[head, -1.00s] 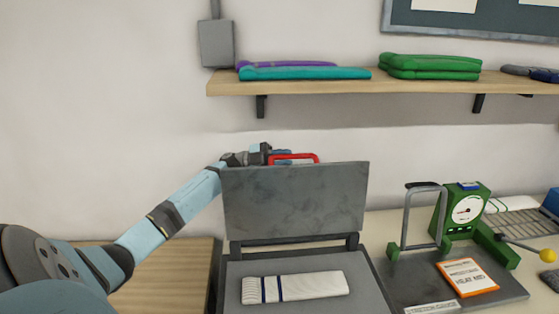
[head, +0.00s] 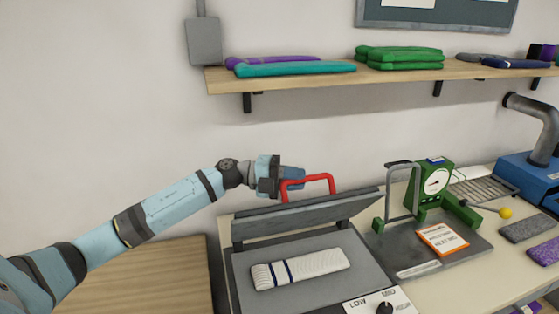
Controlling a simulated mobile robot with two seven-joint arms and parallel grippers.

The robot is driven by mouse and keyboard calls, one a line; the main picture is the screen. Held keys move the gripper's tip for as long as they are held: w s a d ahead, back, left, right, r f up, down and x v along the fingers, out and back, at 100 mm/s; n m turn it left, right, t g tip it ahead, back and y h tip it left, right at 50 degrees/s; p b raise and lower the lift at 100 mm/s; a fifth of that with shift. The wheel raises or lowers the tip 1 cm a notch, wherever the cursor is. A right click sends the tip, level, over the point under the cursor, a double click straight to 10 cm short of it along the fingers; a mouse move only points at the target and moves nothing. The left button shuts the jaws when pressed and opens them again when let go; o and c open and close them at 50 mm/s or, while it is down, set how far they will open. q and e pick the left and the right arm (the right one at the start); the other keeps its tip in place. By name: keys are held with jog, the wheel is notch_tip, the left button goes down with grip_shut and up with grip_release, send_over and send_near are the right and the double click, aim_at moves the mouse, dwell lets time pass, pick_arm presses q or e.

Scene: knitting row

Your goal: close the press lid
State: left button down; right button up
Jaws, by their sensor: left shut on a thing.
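The press lid (head: 310,217) is a grey slab hinged at the back of the press. It is tilted partway down over the rear of the press base (head: 355,262). A red handle (head: 318,180) stands up from the lid's far edge. My left gripper (head: 292,182) is at the left end of the handle and shut on it. A folded white knit piece with dark blue stripes (head: 318,267) lies flat on the press bed below the lid. My right gripper is not in the head view.
A dial panel (head: 370,302) is at the press's front. A green gauge device (head: 430,187) with a grey frame and an orange-edged card (head: 442,239) stand to the right. A wall shelf (head: 300,80) with folded knits is above. A wooden surface (head: 165,275) at left is clear.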

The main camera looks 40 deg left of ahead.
pick_arm(q)
jog(key=shift+s+d+f+m+y+p, duration=0.8)
jog(key=shift+s+d+f+m+p, duration=0.9)
jog(key=shift+f, duration=1.15)
jog(key=shift+s+d+f+m+y+p, duration=0.8)
jog(key=shift+s+d+f+m+p, duration=0.7)
jog(key=shift+d+f, duration=1.15)
jog(key=shift+s+d+f+m+y+p, duration=1)
jog(key=shift+s+d+f, duration=0.9)
jog(key=shift+f, duration=1.15)
jog(key=shift+s+a, duration=0.1)
jog(key=shift+s, duration=0.05)
jog(key=c, duration=1.1)
grip_release()
jog(key=shift+f, duration=0.15)
jog(key=shift+r, duration=0.2)
